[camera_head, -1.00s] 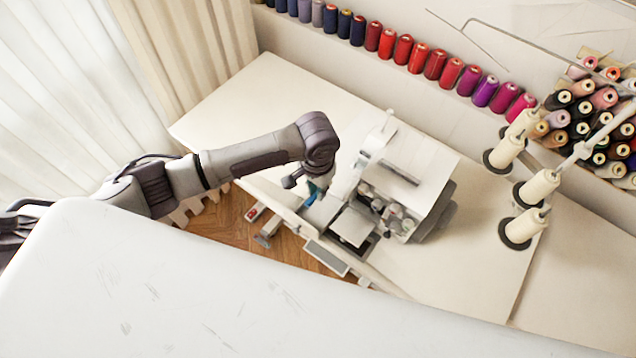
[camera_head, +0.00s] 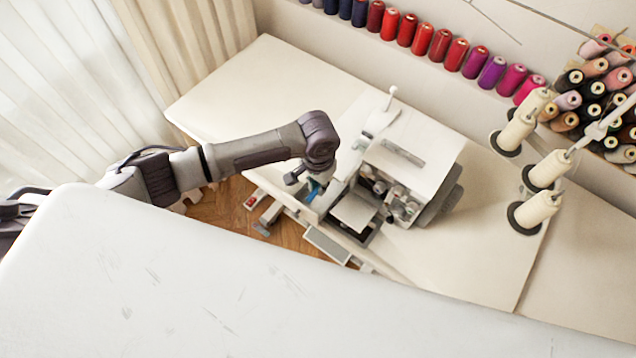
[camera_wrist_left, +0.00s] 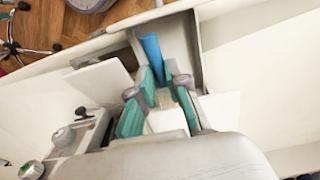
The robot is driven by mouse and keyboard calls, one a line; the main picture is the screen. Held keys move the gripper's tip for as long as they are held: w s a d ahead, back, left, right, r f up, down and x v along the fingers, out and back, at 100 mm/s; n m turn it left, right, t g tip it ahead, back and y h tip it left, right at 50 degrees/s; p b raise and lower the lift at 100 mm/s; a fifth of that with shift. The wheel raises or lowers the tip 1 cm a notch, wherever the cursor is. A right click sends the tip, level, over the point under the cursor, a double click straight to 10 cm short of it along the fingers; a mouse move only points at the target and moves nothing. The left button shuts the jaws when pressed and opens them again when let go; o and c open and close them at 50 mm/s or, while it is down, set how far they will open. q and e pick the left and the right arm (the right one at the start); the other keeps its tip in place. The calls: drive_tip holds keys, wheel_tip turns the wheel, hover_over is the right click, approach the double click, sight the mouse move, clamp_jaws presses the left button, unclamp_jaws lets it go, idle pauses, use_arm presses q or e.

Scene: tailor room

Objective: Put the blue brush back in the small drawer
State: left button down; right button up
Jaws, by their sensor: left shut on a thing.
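My left gripper (camera_wrist_left: 164,98) has teal finger pads and is shut on the blue brush (camera_wrist_left: 151,47). The brush's blue end sticks out beyond the fingers in the left wrist view. Fingers and brush are over or inside the open small drawer (camera_wrist_left: 198,52), a narrow box with a grey interior. I cannot tell whether the brush touches the drawer floor. In the head view, my left gripper is mostly hidden below its wrist, beside the sewing machine (camera_head: 415,150), with a bit of blue showing. My right gripper is not in view.
The machine stands on a cream table (camera_head: 480,260), close to the right of my left gripper in the head view. Thread cones (camera_head: 548,170) stand farther right. A large white surface (camera_head: 200,290) fills the foreground. Wooden floor (camera_head: 225,205) shows between it and the table.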

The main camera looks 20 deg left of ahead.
use_arm(q)
drive_tip(key=b, duration=0.5)
hover_over(318, 203)
drive_tip(key=shift+f, duration=2.3)
drive_tip(key=shift+s+f, duration=0.1)
drive_tip(key=shift+f, duration=1.35)
drive_tip(key=c, duration=1.1)
unclamp_jaws()
drive_tip(key=shift+o, duration=0.2)
wheel_tip(318, 203, up, 12)
drive_tip(key=shift+f, duration=0.1)
